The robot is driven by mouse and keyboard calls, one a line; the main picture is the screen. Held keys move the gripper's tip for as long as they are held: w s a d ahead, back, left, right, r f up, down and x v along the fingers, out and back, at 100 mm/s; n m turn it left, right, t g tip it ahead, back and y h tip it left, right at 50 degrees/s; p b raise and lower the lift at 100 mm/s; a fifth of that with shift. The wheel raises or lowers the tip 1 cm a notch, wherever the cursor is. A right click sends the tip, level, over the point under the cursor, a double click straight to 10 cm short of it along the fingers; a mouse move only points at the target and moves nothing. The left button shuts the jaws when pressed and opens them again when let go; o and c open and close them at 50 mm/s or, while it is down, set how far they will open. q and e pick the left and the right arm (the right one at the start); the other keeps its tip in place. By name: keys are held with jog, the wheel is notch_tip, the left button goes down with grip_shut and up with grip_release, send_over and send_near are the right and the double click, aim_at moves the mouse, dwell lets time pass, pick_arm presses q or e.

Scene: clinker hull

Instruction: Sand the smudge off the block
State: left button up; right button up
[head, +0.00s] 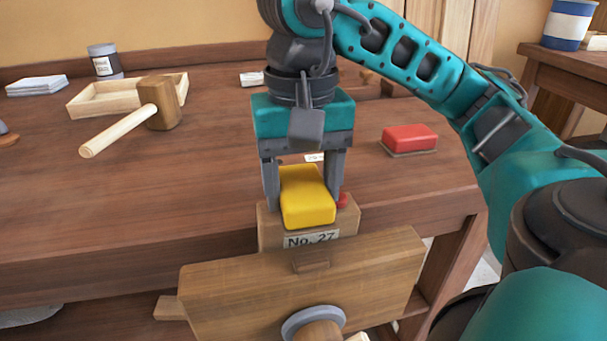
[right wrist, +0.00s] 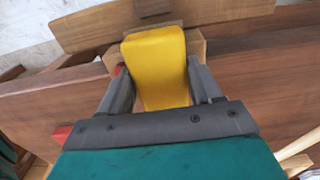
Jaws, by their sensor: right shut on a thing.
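A wooden block (head: 268,232) with a "No. 27" label (head: 311,239) stands upright at the bench's front edge, behind the wooden vise jaw (head: 300,282). My right gripper (head: 305,200) points down over the block and is shut on a yellow sanding block (head: 307,196), which sits at the block's top. The yellow sanding block also shows between the fingers in the right wrist view (right wrist: 157,65). It hides most of the block's top, and I see no smudge. My left gripper is not in view.
A red-topped block (head: 410,138) lies to the right on the bench. A wooden mallet (head: 160,105) leans on a shallow tray (head: 90,98) at the back left. The bench's left middle is clear.

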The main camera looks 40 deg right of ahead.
jog(key=shift+w+a+f, duration=0.1)
jog(key=shift+w+a, duration=0.15)
jog(key=shift+a, duration=0.25)
jog(key=shift+w+a, duration=0.2)
jog(key=shift+a, duration=0.3)
jog(key=shift+w+a+p, duration=0.3)
jog(key=shift+a, duration=0.05)
jog(key=shift+w+a, duration=0.35)
jog(key=shift+a, duration=0.25)
jog(key=shift+w+a, duration=0.5)
jog(key=shift+a, duration=0.15)
jog(key=p, duration=0.6)
send_near(266, 212)
jog(key=w+a, duration=0.1)
jog(key=shift+f, duration=0.5)
